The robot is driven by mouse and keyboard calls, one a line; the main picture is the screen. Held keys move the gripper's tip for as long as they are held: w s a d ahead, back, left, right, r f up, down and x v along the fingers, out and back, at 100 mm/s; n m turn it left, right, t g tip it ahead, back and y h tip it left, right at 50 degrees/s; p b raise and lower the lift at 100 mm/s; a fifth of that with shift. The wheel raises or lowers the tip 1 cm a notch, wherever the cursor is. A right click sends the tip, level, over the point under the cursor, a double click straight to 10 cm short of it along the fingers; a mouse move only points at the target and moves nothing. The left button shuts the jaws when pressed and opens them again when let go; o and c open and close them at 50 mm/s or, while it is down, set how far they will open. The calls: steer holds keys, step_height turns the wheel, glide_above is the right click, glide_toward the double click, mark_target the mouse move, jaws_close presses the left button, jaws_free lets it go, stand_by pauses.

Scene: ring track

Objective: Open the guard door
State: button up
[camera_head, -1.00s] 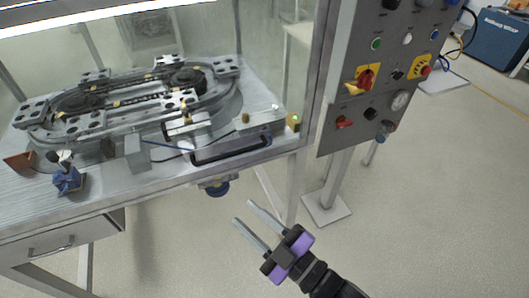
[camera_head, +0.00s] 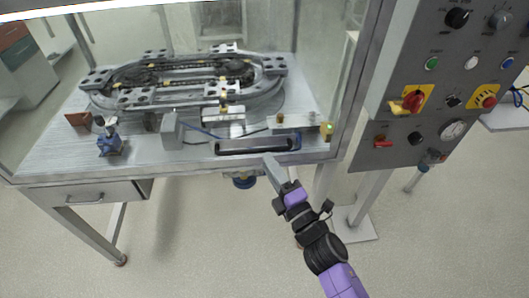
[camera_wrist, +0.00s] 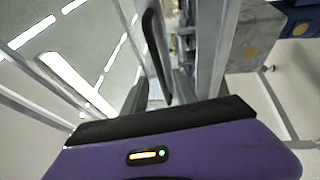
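The guard door (camera_head: 318,75) is the clear front panel of the machine enclosure and looks closed. Its black bar handle (camera_head: 250,146) lies level along the panel's lower edge. My gripper (camera_head: 272,163) is just below and in front of the handle's right half, its fingers pointing up at it. In the head view the fingers are seen edge-on. In the wrist view the two fingers (camera_wrist: 160,95) are apart, and the handle (camera_wrist: 153,40) runs into the space between them. I see no clear grip on it; whether they touch is hidden.
Behind the clear panel is an oval ring track (camera_head: 185,78) on a metal table. A control panel (camera_head: 452,85) with knobs and buttons stands to the right, on a post. A drawer (camera_head: 90,194) is under the table at left. The floor in front is clear.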

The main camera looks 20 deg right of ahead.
steer(key=shift+x, duration=2.1)
steer(key=shift+c, duration=0.2)
jaws_close()
steer(key=shift+p, duration=0.3)
